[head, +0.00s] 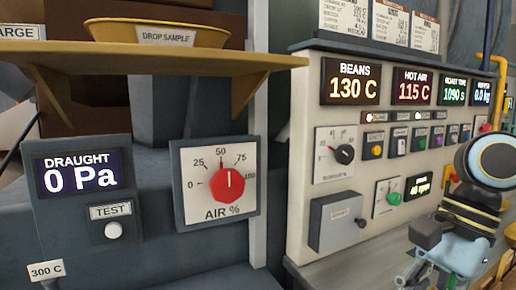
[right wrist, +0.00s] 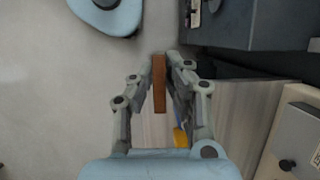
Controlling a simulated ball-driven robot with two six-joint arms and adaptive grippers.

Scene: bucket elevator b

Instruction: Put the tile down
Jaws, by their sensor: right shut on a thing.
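My right gripper (right wrist: 160,75) is shut on a brown tile (right wrist: 159,88), in the middle of the right wrist view. The tile shows as a narrow strip, edge-on between the fingertips, and sticks out a little past them. In the right wrist view, grey floor is to the left of the tile and a wood-grained surface (right wrist: 230,100) is to its right. I cannot tell how high the tile is above them. In the head view my right arm is at the lower right, and the tile cannot be made out there. My left gripper is not in view.
A control panel (head: 299,210) with displays and knobs fills the right of the head view. A shelf (head: 120,62) with a yellow drop sample tray (head: 110,31) juts out at upper left, above the draught display (head: 80,178). A dark box (right wrist: 262,25) stands at the upper right in the wrist view.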

